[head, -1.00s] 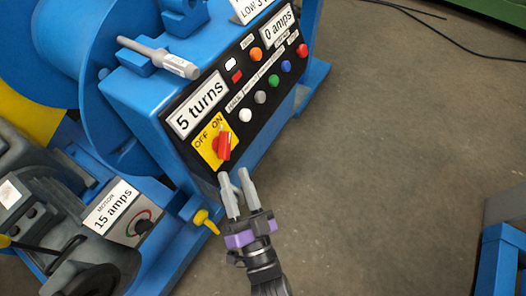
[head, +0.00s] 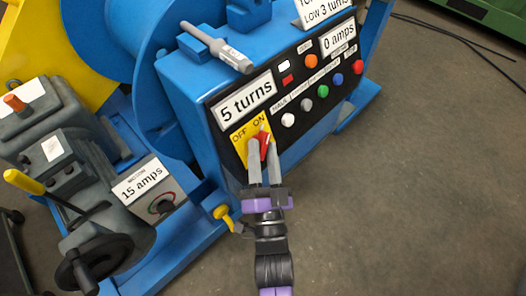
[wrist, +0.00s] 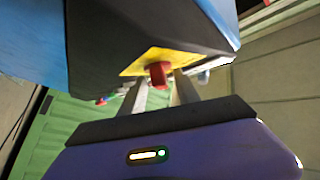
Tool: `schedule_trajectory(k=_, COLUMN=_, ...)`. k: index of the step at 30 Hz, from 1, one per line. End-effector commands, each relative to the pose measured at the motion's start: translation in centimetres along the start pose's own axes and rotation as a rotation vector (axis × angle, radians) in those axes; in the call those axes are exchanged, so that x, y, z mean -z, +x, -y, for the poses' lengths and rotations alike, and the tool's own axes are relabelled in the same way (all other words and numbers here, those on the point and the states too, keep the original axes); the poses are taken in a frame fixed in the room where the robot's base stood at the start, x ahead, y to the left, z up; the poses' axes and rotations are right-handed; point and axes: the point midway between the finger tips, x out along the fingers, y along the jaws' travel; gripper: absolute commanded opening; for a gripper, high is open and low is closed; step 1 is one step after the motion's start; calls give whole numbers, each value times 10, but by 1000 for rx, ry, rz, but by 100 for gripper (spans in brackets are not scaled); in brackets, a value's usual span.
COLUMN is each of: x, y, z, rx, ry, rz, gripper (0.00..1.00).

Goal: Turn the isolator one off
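The isolator is a red knob (head: 264,141) on a yellow plate (head: 241,138) marked OFF and ON, at the lower left corner of the black panel. Its upper end lies by the ON mark. My gripper (head: 261,147) is at the plate with its fingers apart, overlapping the knob's lower part in the head view. In the wrist view the red knob (wrist: 158,74) shows between the two grey fingers (wrist: 160,92), with a gap visible on each side. I cannot tell whether a finger touches it.
Coloured buttons (head: 322,90) and the "5 turns" display (head: 248,97) sit above the knob. A grey-handled tool (head: 217,45) lies on top of the blue housing. Open floor (head: 400,190) lies to the right.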

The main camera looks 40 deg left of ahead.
Motion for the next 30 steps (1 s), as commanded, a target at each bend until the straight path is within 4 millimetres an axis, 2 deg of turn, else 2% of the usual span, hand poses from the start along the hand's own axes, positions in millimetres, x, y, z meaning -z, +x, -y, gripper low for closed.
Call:
schedule_trajectory(k=8, x=0, y=1, z=0, rx=0, ry=1, rz=1, gripper=36)
schedule_trajectory(k=12, x=0, y=1, z=0, rx=0, ry=1, rz=0, gripper=9)
schedule_trajectory(k=14, x=0, y=1, z=0, rx=1, ry=1, rz=0, gripper=0)
schedule_trajectory(k=23, x=0, y=1, z=0, rx=10, ry=-6, rz=0, gripper=0)
schedule_trajectory(k=30, x=0, y=1, z=-1, rx=80, ry=-51, rz=2, gripper=0)
